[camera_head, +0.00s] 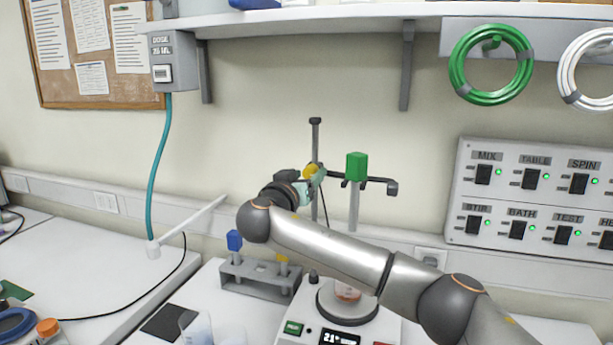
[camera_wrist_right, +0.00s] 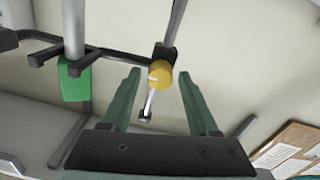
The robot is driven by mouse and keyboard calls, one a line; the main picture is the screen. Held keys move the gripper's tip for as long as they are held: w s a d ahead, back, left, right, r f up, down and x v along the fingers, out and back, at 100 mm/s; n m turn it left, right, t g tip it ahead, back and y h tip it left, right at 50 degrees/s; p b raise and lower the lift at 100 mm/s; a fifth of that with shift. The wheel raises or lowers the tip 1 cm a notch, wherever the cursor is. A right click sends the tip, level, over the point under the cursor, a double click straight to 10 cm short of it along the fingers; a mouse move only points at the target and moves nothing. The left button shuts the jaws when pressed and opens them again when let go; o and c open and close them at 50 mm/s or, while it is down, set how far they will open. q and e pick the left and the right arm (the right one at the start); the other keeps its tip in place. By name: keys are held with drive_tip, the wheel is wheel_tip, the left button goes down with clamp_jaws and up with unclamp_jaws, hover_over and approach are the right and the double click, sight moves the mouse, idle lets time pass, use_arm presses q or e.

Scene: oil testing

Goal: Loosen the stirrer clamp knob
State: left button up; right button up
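The yellow stirrer clamp knob (camera_head: 310,171) sits on the dark vertical stand rod (camera_head: 315,135) in the head view, partly covered by my right gripper (camera_head: 318,180). In the right wrist view the knob (camera_wrist_right: 160,74) lies between the two green fingers of my right gripper (camera_wrist_right: 158,90), with a gap on both sides. That gripper is open. A dark clamp arm (camera_head: 375,181) runs from the rod to the right. A green block (camera_head: 356,167) tops a grey shaft (camera_head: 353,210) beside it. My left gripper is not in view.
A hotplate (camera_head: 346,302) with a small vessel (camera_head: 347,292) on it stands below the clamp, partly behind my right arm. A grey rack (camera_head: 255,277) with blue- and yellow-topped items stands left of it. A switch panel (camera_head: 540,198) is on the right wall.

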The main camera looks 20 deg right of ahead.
clamp_jaws()
idle(0.4)
